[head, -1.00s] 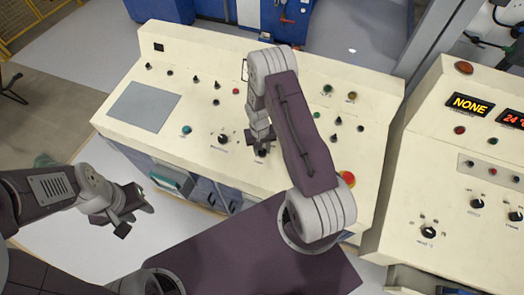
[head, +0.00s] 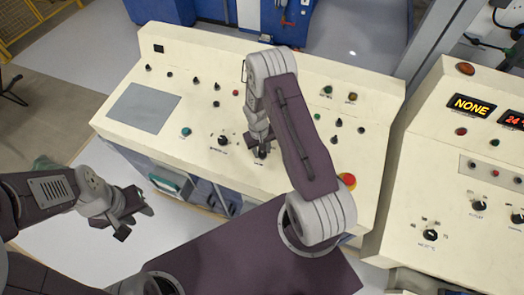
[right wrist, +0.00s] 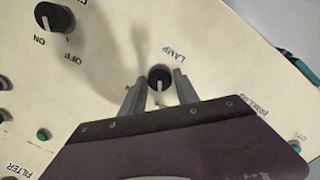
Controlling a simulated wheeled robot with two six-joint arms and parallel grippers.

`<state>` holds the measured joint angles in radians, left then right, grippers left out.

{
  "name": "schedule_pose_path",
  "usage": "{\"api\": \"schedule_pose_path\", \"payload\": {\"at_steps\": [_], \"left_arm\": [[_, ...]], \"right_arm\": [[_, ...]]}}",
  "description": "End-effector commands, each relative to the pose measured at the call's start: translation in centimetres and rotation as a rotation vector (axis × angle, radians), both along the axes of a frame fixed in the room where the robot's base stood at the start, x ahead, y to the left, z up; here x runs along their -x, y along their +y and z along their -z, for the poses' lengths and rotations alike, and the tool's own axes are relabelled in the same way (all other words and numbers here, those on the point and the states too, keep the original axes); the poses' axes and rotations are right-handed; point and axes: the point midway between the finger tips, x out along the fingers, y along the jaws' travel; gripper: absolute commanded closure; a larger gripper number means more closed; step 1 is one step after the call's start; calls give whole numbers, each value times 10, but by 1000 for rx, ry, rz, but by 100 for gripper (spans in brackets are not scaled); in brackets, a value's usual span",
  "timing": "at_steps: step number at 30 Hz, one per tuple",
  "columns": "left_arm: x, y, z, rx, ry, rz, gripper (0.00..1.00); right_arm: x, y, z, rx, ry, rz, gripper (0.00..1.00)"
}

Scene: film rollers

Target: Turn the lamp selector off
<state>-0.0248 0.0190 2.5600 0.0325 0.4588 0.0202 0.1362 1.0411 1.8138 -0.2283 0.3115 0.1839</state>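The lamp selector (right wrist: 159,79) is a black round knob with a pale pointer, beside the printed word LAMP on the cream panel. In the head view the lamp selector (head: 262,152) is partly covered by my right gripper (head: 257,142). In the right wrist view my right gripper (right wrist: 149,98) is open, with one finger to each side of the knob's lower part; I cannot tell whether they touch it. My left gripper (head: 131,214) hangs in front of the console at the left, holding nothing that I can see; its finger gap is unclear.
Another black knob (right wrist: 54,18) marked ON and OFF sits on the same panel. The cream console (head: 215,60) carries several small knobs and buttons, plus a red button (head: 347,180) right of my right arm. A second console (head: 468,140) with a NONE display stands at the right.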

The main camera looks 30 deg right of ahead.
Motion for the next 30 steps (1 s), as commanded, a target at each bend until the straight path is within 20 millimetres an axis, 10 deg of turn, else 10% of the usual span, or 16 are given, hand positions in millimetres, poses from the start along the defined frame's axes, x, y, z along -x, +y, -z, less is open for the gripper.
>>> {"api": "schedule_pose_path", "payload": {"at_steps": [13,30], "left_arm": [[0,0,3,0,0,0,64],[0,0,22,0,0,0,64]], "right_arm": [[0,0,-6,1,0,2,45],[-3,6,-90,0,1,1,45]]}}
